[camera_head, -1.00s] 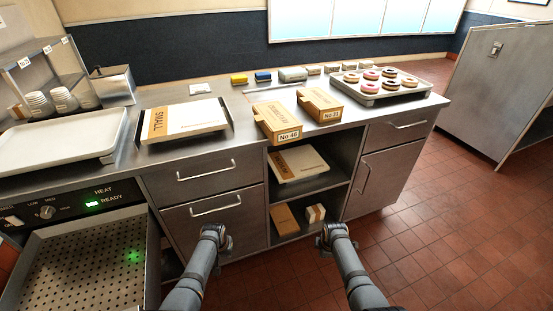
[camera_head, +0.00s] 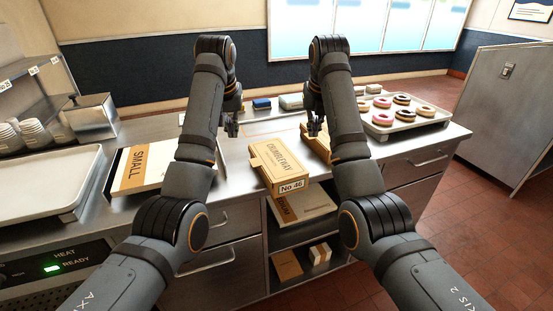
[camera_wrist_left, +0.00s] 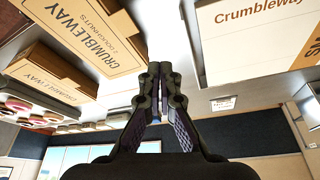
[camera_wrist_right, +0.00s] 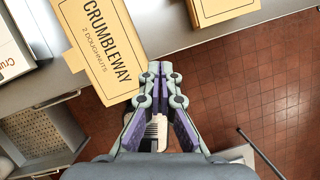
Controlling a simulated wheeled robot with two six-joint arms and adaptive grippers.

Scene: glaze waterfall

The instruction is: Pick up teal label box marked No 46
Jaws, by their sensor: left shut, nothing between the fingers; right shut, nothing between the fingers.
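The box marked No 46 (camera_head: 277,163) is a tan CRUMBLEWAY carton at the counter's front edge, with a pale label on its front end; I cannot make out teal. It also shows in the left wrist view (camera_wrist_left: 90,40) and in the right wrist view (camera_wrist_right: 103,45). My left gripper (camera_head: 231,130) is shut and empty, to the left of and behind the box. My right gripper (camera_head: 311,130) is shut and empty, to its right, by a second similar carton (camera_head: 318,145). My right forearm partly hides that second carton.
A white SMALL box (camera_head: 145,168) lies left, partly behind my left arm. A doughnut tray (camera_head: 402,125) stands right. Bare counter shows between the arms behind No 46.

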